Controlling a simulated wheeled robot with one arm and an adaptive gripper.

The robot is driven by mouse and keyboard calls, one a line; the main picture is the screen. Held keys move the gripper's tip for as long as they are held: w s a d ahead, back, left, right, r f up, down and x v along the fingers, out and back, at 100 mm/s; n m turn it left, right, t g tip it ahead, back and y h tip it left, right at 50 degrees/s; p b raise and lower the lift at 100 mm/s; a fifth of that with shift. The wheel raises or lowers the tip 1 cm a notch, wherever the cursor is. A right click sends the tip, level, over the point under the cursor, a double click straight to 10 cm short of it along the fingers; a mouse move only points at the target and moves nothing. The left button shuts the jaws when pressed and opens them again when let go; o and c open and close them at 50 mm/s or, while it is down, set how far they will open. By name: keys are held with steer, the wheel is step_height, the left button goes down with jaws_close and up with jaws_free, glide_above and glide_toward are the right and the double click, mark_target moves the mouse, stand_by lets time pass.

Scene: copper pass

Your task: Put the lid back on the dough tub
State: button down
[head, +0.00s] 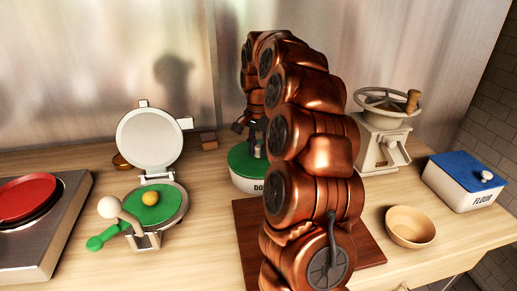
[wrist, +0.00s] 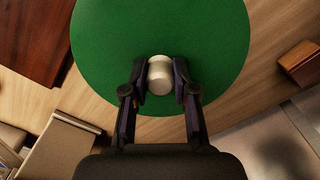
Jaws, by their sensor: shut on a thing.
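The green lid (head: 243,162) is at the top of the white dough tub (head: 246,184), whose label is partly hidden by my copper arm. It looks level, and I cannot tell whether it rests fully on the rim or sits just above it. In the wrist view the lid (wrist: 160,28) is a wide green disc with a pale knob (wrist: 160,80) and hides the tub beneath. My gripper (wrist: 160,72) is shut on the knob, one finger on each side. In the head view my gripper (head: 256,150) is above the lid, partly behind my arm.
A dark wooden board (head: 246,226) lies in front of the tub. A press (head: 152,200) with a yellow ball and a hot plate (head: 50,222) are left. A grinder (head: 382,140), a wooden bowl (head: 410,226) and a blue-lidded flour box (head: 462,185) are right. A small wooden block (head: 208,140) is behind.

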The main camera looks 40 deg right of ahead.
stand_by(0.4)
steer(key=shift+c, duration=1.7)
jaws_free()
steer(key=shift+r+p, duration=1)
steer(key=shift+r, duration=2.5)
steer(key=shift+c, duration=0.3)
jaws_close()
steer(key=shift+f+b, duration=1.5)
steer(key=shift+f, duration=1)
